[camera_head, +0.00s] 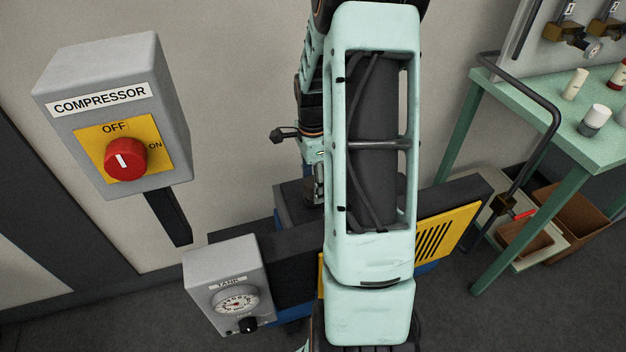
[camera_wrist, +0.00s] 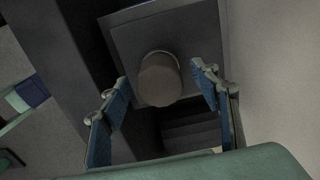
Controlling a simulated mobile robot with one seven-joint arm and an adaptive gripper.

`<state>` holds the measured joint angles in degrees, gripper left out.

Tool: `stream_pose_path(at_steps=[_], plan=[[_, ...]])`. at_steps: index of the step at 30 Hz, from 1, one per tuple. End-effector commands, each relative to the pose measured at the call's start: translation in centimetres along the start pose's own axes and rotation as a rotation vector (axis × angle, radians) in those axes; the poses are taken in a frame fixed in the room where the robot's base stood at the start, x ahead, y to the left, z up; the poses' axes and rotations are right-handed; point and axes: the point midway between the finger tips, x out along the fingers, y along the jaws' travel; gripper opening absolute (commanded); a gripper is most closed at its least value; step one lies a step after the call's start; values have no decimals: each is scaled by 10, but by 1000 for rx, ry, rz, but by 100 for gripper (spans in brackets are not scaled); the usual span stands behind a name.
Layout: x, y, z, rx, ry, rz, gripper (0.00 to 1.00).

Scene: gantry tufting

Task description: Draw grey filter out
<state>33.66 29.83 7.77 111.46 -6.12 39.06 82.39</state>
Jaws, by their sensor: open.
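In the wrist view a grey-brown round cylinder (camera_wrist: 160,80), which looks like the grey filter, stands out from a dark square plate (camera_wrist: 128,42). My gripper (camera_wrist: 160,74) is open, with one blue-padded finger to the left of the cylinder and one to the right. A gap shows on both sides, and I cannot tell how deep the fingers reach along it. In the head view my pale green arm hides the filter, and my gripper cannot be made out clearly.
The compressor (camera_head: 455,205), with a yellow vented panel, stands behind my arm. A grey switch box (camera_head: 75,75) with a red knob (camera_head: 125,159) set at OFF is on the left. A tank gauge box (camera_head: 215,270) is below it. A green table (camera_head: 540,125) stands right.

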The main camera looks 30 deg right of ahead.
Motion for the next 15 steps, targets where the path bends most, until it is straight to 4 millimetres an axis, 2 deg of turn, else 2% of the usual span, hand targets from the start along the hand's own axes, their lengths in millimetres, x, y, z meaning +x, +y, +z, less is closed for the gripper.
stream_pose_path(at_steps=[2, 12, 14, 15], plan=[[0, 0, 0, 0, 0, 0, 54], [0, 0, 0, 0, 0, 0, 17], [0, 0, 0, 0, 0, 0, 10], [0, 0, 0, -2, 0, 0, 10]])
